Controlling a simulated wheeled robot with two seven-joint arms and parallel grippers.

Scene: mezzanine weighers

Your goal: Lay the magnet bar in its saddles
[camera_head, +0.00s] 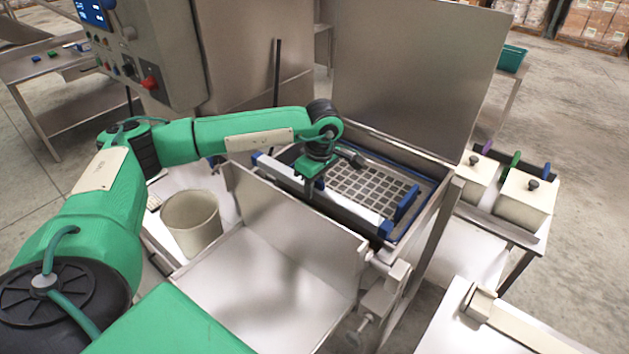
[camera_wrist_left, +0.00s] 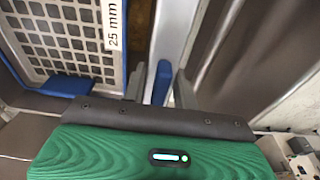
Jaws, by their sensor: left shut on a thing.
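A long pale silver bar (camera_head: 349,207), which I take to be the magnet bar, lies slantwise at the near side of the open steel housing. Blue pieces show at its two ends; I cannot tell whether they are caps or saddles. My left gripper (camera_head: 309,192) is over the bar and points down. In the left wrist view the gripper (camera_wrist_left: 160,88) is shut on a blue grip (camera_wrist_left: 162,78), with the pale bar (camera_wrist_left: 173,30) running beyond it. Whether the bar rests in its saddles is unclear. My right gripper is out of view.
A grid screen (camera_head: 365,188) labelled 25 mm in the left wrist view lies beside the bar, with a blue block (camera_head: 407,203) at its edge. A raised steel lid (camera_head: 410,75) stands behind. A steel chute (camera_head: 275,290) and a beige bucket (camera_head: 191,220) are in front.

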